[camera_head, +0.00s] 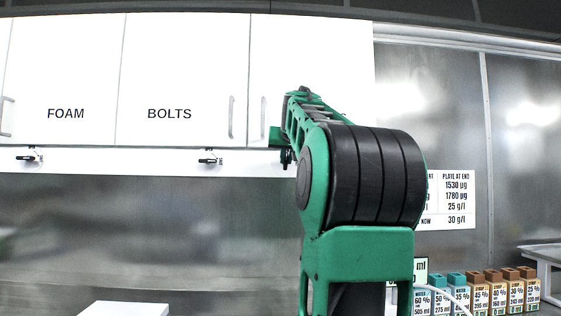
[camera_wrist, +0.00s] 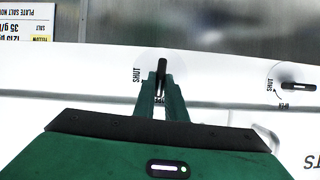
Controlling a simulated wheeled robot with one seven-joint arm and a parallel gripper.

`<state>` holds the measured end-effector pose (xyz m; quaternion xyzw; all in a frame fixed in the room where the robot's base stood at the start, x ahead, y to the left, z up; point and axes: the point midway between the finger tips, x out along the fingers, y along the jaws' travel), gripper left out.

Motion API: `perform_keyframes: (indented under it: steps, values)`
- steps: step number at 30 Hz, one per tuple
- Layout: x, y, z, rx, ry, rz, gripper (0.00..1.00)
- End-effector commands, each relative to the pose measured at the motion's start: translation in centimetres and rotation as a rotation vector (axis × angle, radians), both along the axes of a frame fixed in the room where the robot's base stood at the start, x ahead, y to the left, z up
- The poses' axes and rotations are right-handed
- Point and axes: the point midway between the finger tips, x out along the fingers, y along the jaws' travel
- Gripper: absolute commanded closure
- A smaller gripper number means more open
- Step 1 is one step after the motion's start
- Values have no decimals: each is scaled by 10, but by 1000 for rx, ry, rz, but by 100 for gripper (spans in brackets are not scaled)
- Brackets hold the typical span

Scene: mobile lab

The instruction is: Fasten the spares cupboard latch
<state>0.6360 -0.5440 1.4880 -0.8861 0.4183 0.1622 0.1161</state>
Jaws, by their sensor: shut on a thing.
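My gripper (camera_wrist: 160,82) is shut on a black latch handle (camera_wrist: 161,66) on the white rail under the cupboards. In the wrist view, the handle stands upright between the two green fingers, in line with them. A SHUT mark (camera_wrist: 137,75) is beside it on the left; a second mark by the fingers is partly covered. In the head view, my arm covers most of this latch and any name on the right-hand cupboard door (camera_head: 320,55). That door looks closed, flush with the one beside it.
The BOLTS door (camera_head: 180,70) and FOAM door (camera_head: 60,70) are closed. The BOLTS latch (camera_head: 208,161), also in the wrist view (camera_wrist: 298,86), and the FOAM latch (camera_head: 28,157) lie sideways. Several labelled bottles (camera_head: 480,295) stand at lower right.

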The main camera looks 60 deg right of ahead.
Motion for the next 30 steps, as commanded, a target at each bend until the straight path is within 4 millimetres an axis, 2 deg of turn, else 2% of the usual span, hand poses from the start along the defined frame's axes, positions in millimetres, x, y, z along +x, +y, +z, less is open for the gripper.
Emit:
perform_keyframes:
  steps: [30]
  values:
    - [-9, -8, -6, 560, -708, 0, 100]
